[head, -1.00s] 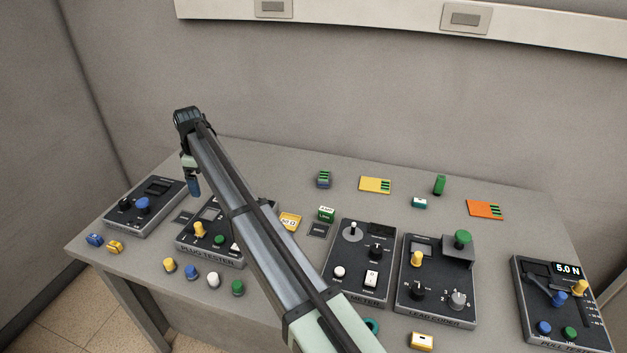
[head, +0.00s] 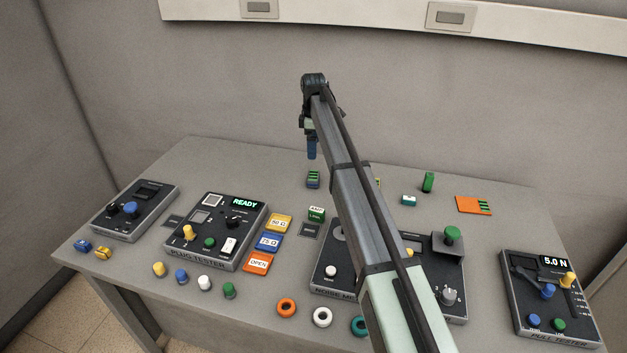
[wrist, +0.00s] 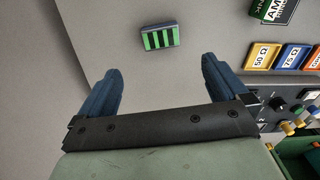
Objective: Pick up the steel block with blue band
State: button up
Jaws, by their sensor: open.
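The steel block with blue band (head: 313,180) stands on the table near its back edge. It is small, grey-blue, with green and dark stripes on top. In the wrist view the block (wrist: 159,37) lies at top centre, slightly tilted, beyond my fingertips and roughly between their lines. My gripper (head: 312,152) hangs above and behind the block in the head view, with fingers pointing down. In the wrist view my gripper (wrist: 160,75) has its two blue fingers wide apart with nothing between them.
A green cylinder (head: 428,182), a small teal block (head: 409,200) and an orange card (head: 474,205) lie to the right. A green-topped block (head: 316,214) and coloured blocks stand in front, beside the plug tester (head: 215,232). The table around the steel block is clear.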

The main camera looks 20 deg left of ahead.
aim_at(313, 175)
notch_tip(313, 175, down, 13)
jog(key=shift+s+f, duration=0.1)
jog(key=shift+f, duration=0.1)
dwell(0.6)
jog(key=shift+c, duration=0.2)
jog(key=c, duration=1.5)
